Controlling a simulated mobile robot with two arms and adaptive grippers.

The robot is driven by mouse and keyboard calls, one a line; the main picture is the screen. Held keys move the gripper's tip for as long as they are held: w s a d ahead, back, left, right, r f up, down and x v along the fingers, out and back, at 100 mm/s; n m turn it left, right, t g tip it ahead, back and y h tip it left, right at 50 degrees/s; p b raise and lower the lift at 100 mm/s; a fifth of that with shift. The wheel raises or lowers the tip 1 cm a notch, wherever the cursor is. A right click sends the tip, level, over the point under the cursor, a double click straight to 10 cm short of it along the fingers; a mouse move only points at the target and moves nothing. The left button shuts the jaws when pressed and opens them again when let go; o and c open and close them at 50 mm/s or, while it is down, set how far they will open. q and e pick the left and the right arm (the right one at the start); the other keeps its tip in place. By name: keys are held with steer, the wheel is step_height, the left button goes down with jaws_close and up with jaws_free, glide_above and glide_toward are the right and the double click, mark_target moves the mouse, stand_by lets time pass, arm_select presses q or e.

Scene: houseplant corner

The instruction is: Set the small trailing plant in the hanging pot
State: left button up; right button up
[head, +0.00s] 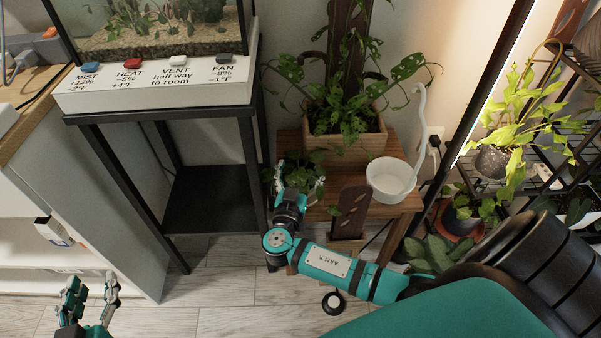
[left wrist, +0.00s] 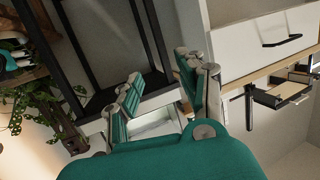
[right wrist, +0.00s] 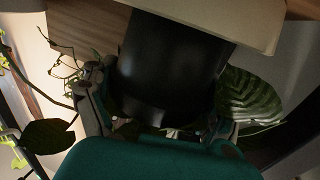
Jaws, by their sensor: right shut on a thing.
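The small trailing plant (head: 309,172) is at the left end of the wooden plant stand. Its black pot (right wrist: 172,65) fills the middle of the right wrist view. My right gripper (head: 290,190) is shut on this pot, one finger on each side. I cannot tell whether the pot rests on the stand or is just above it. The white hanging pot (head: 391,182) stands on the right part of the stand, with its tall hook rising behind it; it looks empty. My left gripper (head: 88,288) is open and empty at the lower left, also in the left wrist view (left wrist: 165,92).
A large plant in a square wooden planter (head: 347,148) stands behind, at the stand's back. A dark wooden board (head: 353,208) rises at the stand's front, between small plant and hanging pot. A terrarium table (head: 160,112) is left; a plant rack (head: 540,150) is right.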

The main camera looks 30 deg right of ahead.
steer(key=o, duration=1.1)
steer(key=shift+o, duration=0.2)
